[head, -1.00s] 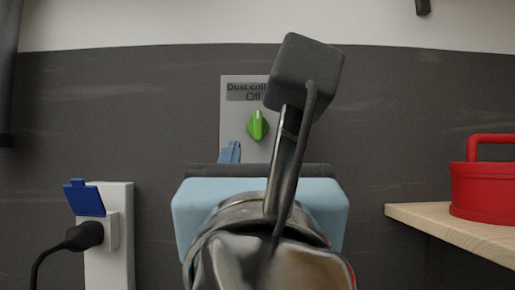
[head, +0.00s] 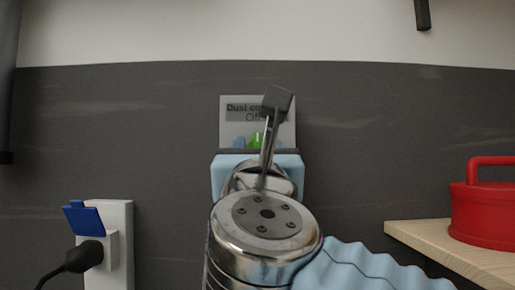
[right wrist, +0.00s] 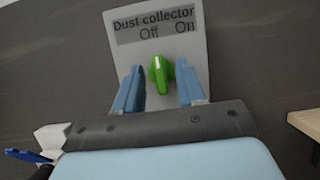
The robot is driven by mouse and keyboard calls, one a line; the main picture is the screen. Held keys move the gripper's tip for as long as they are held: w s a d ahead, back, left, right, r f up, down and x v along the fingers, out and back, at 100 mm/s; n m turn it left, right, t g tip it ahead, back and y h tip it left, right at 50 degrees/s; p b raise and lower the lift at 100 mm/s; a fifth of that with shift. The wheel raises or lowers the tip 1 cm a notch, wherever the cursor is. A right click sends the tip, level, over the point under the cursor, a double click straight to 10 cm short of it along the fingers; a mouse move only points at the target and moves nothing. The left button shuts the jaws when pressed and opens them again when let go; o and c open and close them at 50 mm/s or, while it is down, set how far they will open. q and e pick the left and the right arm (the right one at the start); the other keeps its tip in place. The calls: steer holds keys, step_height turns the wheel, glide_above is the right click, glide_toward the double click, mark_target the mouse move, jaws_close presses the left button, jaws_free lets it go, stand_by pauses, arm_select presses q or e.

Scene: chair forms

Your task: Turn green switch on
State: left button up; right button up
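The green switch (right wrist: 158,76) is a rotary knob on a grey wall panel (right wrist: 207,15) labelled "Dust collector", with "Off" and "On" printed above it. Its white mark points up, towards "Off". In the head view the green switch (head: 254,139) is partly hidden behind my right arm. My right gripper (right wrist: 158,90) is open, with one blue finger on each side of the knob and a gap to it on both sides. My left gripper is not in view.
A wooden shelf (head: 440,250) with a red lidded container (head: 490,210) is at the right. At the left, a white socket post (head: 122,240) holds a black plug (head: 84,257) under a blue flap (head: 84,219). The dark wall around the panel is clear.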

jaws_close()
steer(key=shift+m, duration=0.5)
steer(key=shift+a+r+m+g+h, duration=0.1)
steer(key=shift+m+g+h, duration=0.95)
steer(key=shift+m, duration=2.5)
steer(key=shift+a+r+m+g+h, duration=0.1)
steer(key=shift+m+g+h, duration=0.95)
steer(key=shift+m, duration=2.55)
steer(key=shift+a+m+g+h, duration=0.1)
steer(key=shift+m+g+h, duration=0.95)
steer(key=shift+m, duration=2.5)
steer(key=shift+t+h, duration=0.25)
steer(key=shift+h, duration=0.1)
jaws_free()
